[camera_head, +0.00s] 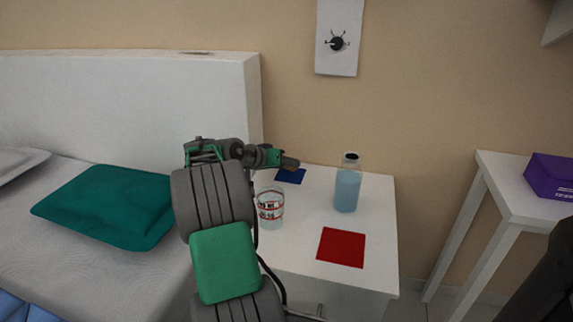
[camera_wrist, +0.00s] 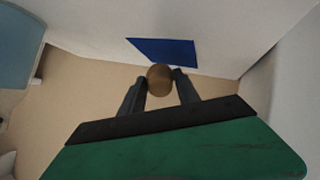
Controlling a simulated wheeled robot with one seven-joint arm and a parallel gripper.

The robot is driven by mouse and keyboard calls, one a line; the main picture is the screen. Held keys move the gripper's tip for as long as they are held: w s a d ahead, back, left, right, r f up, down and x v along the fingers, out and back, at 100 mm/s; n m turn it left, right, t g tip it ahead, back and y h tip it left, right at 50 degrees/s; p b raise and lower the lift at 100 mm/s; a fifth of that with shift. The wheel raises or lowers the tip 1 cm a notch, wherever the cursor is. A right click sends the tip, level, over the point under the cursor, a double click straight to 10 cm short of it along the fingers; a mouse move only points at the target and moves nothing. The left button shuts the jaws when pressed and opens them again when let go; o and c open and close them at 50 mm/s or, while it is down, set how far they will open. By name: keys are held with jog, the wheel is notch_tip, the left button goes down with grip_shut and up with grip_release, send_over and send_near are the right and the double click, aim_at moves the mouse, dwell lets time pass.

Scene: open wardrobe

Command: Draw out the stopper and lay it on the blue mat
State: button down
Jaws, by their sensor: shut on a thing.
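The stopper (camera_wrist: 160,80) is a round brown piece held between the two fingers of my gripper (camera_wrist: 159,84). In the head view my gripper (camera_head: 288,162) reaches right over the back of the white table, just above the blue mat (camera_head: 291,176); the stopper is hard to make out there. The blue mat (camera_wrist: 168,52) lies flat beyond the fingertips in the wrist view; whether the stopper touches it I cannot tell. The bottle (camera_head: 347,190) with pale blue liquid stands upright to the right, its neck without a stopper.
A glass with red markings (camera_head: 270,207) stands at the table's left, close to my arm. A red mat (camera_head: 341,247) lies near the front. A bed with a teal pillow (camera_head: 112,206) is at left. A purple box (camera_head: 551,177) sits on another white table at right.

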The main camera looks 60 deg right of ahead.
jog(key=c, duration=0.8)
grip_release()
jog(key=shift+o, duration=0.5)
jog(key=shift+o, duration=1.1)
jog(key=w+a+r+p, duration=0.1)
jog(key=a+r+p, duration=0.2)
jog(key=r+p, duration=0.2)
jog(key=shift+a+r+p, duration=0.15)
jog(key=shift+r+p, duration=0.2)
jog(key=shift+r, duration=0.7)
